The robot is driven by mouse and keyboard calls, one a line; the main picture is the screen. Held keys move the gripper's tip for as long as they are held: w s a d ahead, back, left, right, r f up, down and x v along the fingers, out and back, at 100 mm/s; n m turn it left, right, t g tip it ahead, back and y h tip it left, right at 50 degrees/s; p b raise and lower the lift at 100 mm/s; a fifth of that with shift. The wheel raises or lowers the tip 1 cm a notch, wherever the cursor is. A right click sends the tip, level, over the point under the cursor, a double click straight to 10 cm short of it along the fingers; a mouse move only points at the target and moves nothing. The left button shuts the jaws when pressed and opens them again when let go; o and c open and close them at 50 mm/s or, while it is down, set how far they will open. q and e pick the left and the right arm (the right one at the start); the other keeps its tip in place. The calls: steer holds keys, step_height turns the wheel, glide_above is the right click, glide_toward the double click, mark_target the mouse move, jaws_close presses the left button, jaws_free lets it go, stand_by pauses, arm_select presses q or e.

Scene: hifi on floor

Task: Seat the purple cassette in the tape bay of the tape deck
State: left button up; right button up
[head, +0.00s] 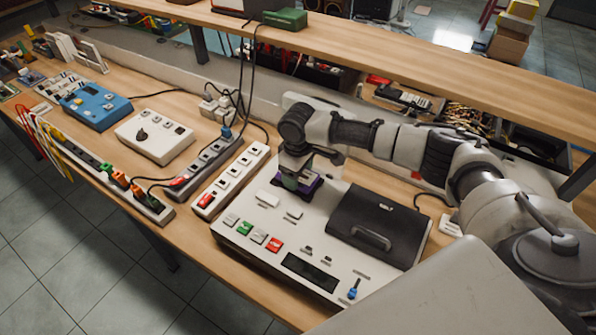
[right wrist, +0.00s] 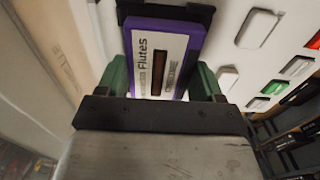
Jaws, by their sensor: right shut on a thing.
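The purple cassette (right wrist: 178,32) has a white label reading "Flutes" and a dark window. My right gripper (right wrist: 160,80) is shut on it, with a green finger pad at each side. In the head view the cassette (head: 297,184) shows as a small purple patch under my right gripper (head: 298,172), over the back left corner of the cream tape deck (head: 262,222). A dark recess or frame, perhaps the tape bay (right wrist: 165,12), lies at the cassette's far edge. I cannot tell whether the cassette is inside it. My left gripper is not in view.
The deck carries a black lid with a handle (head: 375,225), coloured buttons (head: 258,236) and a blue-tipped lever (head: 353,289). Power strips (head: 230,180), a white box (head: 155,136) and a blue device (head: 96,105) stand left. A wooden shelf (head: 400,55) runs above the back.

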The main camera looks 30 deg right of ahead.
steer(key=shift+f, duration=0.7)
stand_by(0.8)
steer(key=o, duration=1.1)
steer(key=shift+c, duration=0.2)
step_height(320, 180, up, 17)
steer(key=p, duration=0.7)
stand_by(0.4)
steer(key=shift+f, duration=0.2)
stand_by(0.6)
